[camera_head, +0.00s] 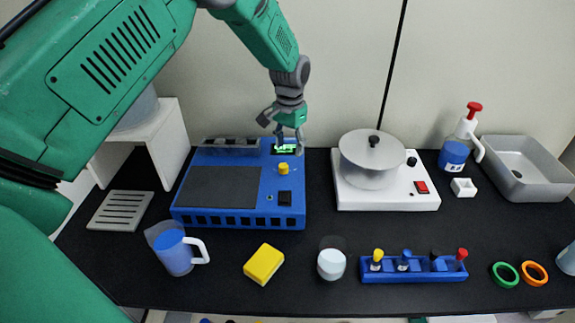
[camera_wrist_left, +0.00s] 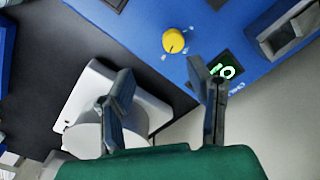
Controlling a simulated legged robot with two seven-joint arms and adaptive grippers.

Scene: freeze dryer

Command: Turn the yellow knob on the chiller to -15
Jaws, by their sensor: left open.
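The chiller is a blue box (camera_head: 240,213) at the back left of the black table. Its yellow knob (camera_head: 283,168) is on the right part of its top, with a small lit green display (camera_head: 285,149) behind it. In the left wrist view the knob (camera_wrist_left: 173,41) shows a dark pointer mark, and the display (camera_wrist_left: 224,72) reads what looks like 10. My left gripper (camera_head: 289,140) is above the display at the chiller's back edge, its fingers apart and empty. In the left wrist view its fingertips (camera_wrist_left: 160,75) are apart, and the knob is beyond them, untouched. My right gripper is out of view.
A white heating unit with a round pot (camera_head: 370,160) stands to the right of the chiller. A blue jug (camera_head: 174,252), a yellow sponge (camera_head: 264,264), a white jar (camera_head: 331,264) and a blue rack (camera_head: 414,269) lie in front. A white shelf (camera_head: 172,140) stands to the left.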

